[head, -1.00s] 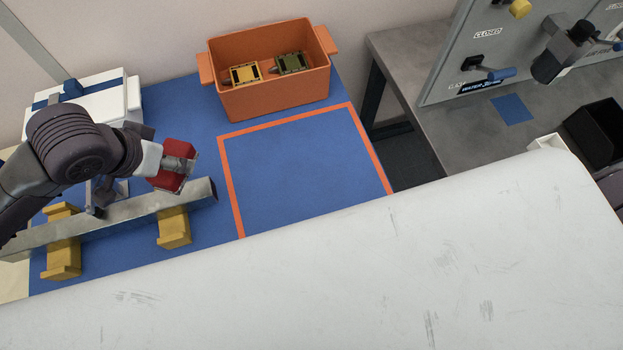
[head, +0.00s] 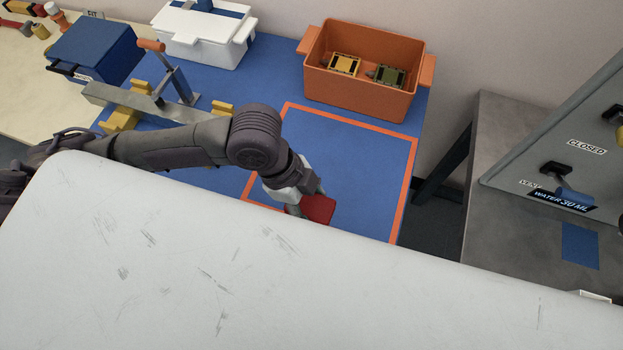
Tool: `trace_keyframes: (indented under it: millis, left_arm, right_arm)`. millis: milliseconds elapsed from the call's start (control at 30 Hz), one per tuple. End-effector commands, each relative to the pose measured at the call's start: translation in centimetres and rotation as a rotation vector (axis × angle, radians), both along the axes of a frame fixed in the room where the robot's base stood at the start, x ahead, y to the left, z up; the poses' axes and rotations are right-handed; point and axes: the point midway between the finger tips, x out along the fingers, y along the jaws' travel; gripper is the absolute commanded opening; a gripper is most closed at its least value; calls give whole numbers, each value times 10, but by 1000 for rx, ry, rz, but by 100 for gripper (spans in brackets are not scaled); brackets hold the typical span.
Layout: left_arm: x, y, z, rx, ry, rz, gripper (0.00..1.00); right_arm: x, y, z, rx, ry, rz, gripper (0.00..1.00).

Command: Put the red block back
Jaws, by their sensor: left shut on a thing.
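The red block (head: 318,209) is in my left gripper (head: 306,203), in the head view. The gripper is shut on it, and its fingers partly hide the block. Block and gripper are over the near part of the orange-outlined square (head: 345,155) on the blue table top. I cannot tell whether the block touches the table. An orange bin (head: 358,91) stands behind the square, with a yellow block (head: 344,64) and a green block (head: 388,75) in it. My right gripper is not in view.
A grey bar (head: 130,103) on yellow supports (head: 122,119), with an orange-handled lever (head: 151,45), lies at the left. A blue box (head: 95,50) and a white bin (head: 205,38) stand behind. A grey bench (head: 500,130) with a panel is at the right. The square's far part is clear.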

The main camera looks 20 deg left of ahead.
Motion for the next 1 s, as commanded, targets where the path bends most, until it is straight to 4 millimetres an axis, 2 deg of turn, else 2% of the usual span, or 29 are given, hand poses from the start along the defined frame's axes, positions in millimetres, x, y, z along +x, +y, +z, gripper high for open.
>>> trace_keyframes:
  millis: [167,600,767,967,1000]
  left_arm:
    - [10,4,-5,3,1,5,24]
    - [97,33,-59,0,-1,6,24]
    - [110,38,-68,-1,-1,4,24]
    - [110,39,-91,1,2,3,24]
    - [111,39,-93,0,2,5,24]
  right_arm:
    - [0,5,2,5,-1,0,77]
    - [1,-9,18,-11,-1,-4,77]
    - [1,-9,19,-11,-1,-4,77]
    - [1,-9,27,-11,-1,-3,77]
    - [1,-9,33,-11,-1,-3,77]
